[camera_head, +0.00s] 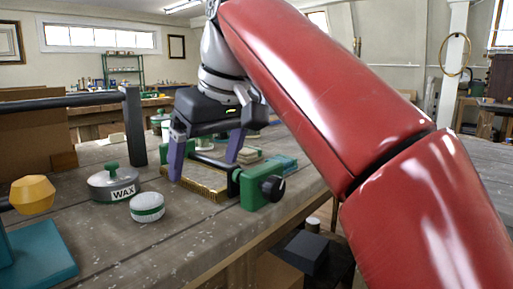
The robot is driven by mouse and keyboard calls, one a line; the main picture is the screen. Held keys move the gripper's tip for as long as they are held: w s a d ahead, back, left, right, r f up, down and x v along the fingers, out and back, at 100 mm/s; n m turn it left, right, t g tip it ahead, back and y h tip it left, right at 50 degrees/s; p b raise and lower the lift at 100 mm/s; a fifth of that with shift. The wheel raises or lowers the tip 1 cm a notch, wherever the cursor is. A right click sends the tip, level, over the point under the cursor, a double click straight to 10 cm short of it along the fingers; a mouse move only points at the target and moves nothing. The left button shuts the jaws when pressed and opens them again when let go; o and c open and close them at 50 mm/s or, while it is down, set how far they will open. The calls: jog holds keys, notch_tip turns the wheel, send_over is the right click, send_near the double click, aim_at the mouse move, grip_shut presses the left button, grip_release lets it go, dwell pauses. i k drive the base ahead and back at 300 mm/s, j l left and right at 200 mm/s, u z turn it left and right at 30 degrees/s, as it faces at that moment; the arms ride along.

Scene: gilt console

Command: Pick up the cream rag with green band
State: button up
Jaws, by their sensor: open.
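My gripper (204,168) is open, its two purple fingers spread apart and pointing down over the bench. It is empty as far as I can see.
A green clamp-like block with a black knob (262,187) stands close in front of the cloths. Below the gripper is a gold-edged piece (205,190). A grey WAX tin (112,186), dark post (135,125) and yellow knob (33,194) stand left. The bench's right edge is near.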

aim_at(248, 154)
jog(key=i+l, duration=0.2)
jog(key=i, duration=0.25)
jog(key=i+l, duration=0.2)
jog(key=i, duration=0.2)
